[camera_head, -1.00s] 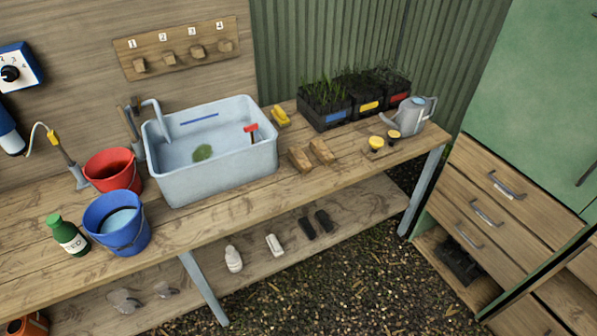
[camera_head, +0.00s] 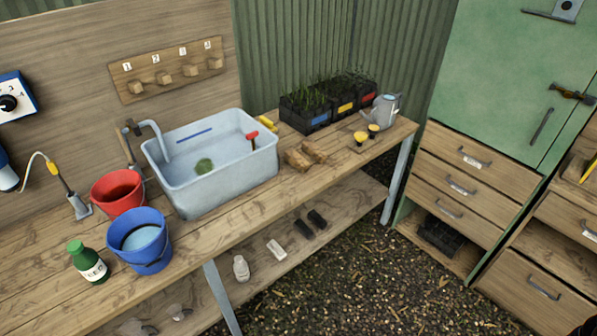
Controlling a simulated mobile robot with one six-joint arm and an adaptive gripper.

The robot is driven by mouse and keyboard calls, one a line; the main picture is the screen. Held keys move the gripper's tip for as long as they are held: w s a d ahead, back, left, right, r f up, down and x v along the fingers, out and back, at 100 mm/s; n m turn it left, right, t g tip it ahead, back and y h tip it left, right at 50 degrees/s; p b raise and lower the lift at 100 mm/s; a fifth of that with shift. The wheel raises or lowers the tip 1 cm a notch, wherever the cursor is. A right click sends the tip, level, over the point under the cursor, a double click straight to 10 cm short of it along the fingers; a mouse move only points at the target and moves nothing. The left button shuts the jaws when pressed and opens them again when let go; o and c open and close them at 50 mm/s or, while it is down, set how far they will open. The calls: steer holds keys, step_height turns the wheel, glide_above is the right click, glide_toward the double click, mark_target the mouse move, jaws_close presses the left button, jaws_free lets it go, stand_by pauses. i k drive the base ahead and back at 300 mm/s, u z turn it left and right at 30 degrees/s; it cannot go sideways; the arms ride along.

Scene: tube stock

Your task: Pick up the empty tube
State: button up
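I cannot make out a tube in this view. My gripper is not clearly in view; only a small dark shape shows at the bottom right corner, too cut off to identify. A workbench (camera_head: 250,215) runs from the lower left to the middle. On it stand a pale blue basin (camera_head: 225,195) of water, a red bucket (camera_head: 117,192), a blue bucket (camera_head: 150,255) with liquid in it and a green bottle (camera_head: 88,262) with a white label.
Planted black crates (camera_head: 306,120), a grey watering can (camera_head: 385,112) and wooden blocks (camera_head: 297,160) stand at the bench's right. A lower shelf (camera_head: 345,215) holds a white bottle (camera_head: 240,267) and small blocks. A green cabinet (camera_head: 490,80) with wooden drawers stands right. Gravel floor (camera_head: 370,285) is open between.

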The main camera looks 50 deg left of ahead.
mark_target(291, 155)
steer(key=k, duration=0.75)
steer(key=u, duration=2.5)
steer(key=i, duration=0.6)
steer(key=z, duration=0.25)
